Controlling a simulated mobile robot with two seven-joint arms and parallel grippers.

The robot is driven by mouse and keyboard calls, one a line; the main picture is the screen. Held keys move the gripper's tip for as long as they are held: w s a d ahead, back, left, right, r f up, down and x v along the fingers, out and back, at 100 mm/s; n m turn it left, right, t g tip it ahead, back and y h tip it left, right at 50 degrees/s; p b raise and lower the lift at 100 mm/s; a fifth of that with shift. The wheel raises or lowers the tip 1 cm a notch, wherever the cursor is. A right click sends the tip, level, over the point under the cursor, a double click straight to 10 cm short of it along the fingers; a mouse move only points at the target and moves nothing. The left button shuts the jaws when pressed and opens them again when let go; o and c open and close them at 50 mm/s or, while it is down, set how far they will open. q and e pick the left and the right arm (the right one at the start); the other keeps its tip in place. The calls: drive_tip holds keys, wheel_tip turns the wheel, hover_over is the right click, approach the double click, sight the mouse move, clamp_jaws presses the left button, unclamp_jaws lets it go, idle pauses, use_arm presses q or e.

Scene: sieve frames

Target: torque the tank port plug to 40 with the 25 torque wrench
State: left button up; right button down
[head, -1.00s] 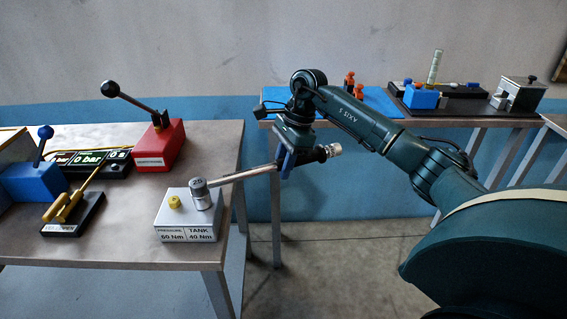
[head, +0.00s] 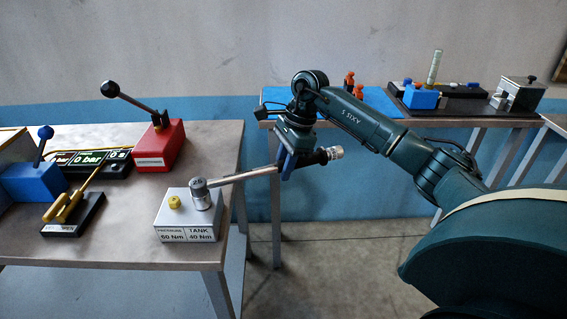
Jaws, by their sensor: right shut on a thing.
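The port block (head: 187,229) is a light grey box at the front right of the left table, labelled PRESSURE 60 Nm and TANK 40 Nm. The torque wrench (head: 238,177) has its head on top of the block's TANK side, covering the tank port plug. Its bar runs right, past the table edge. My right gripper (head: 287,160) is shut on the wrench near its handle end, which sticks out to the right. A yellow plug (head: 174,202) shows on the PRESSURE side. My left gripper is not in view.
On the left table (head: 130,196) stand a red box with a black-knobbed lever (head: 161,146), a blue box with a lever (head: 32,183), a 0 bar display (head: 90,160) and a black stand with yellow tools (head: 72,215). A back table (head: 345,103) holds several other things.

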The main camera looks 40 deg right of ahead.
drive_tip(key=shift+s+a+m, duration=0.15)
drive_tip(key=shift+s+m, duration=0.25)
drive_tip(key=shift+s, duration=0.35)
drive_tip(key=shift+s+a+m, duration=0.25)
drive_tip(key=shift+s+m, duration=0.25)
drive_tip(key=shift+s, duration=0.3)
idle(0.4)
drive_tip(key=shift+s+a+m+t, duration=0.35)
drive_tip(key=shift+s+m, duration=0.15)
drive_tip(key=shift+s, duration=0.1)
drive_tip(key=shift+s+a, duration=0.1)
drive_tip(key=shift+s, duration=0.1)
drive_tip(key=shift+w, duration=0.2)
drive_tip(key=shift+w+d+n, duration=0.3)
drive_tip(key=shift+w, duration=0.1)
idle(0.3)
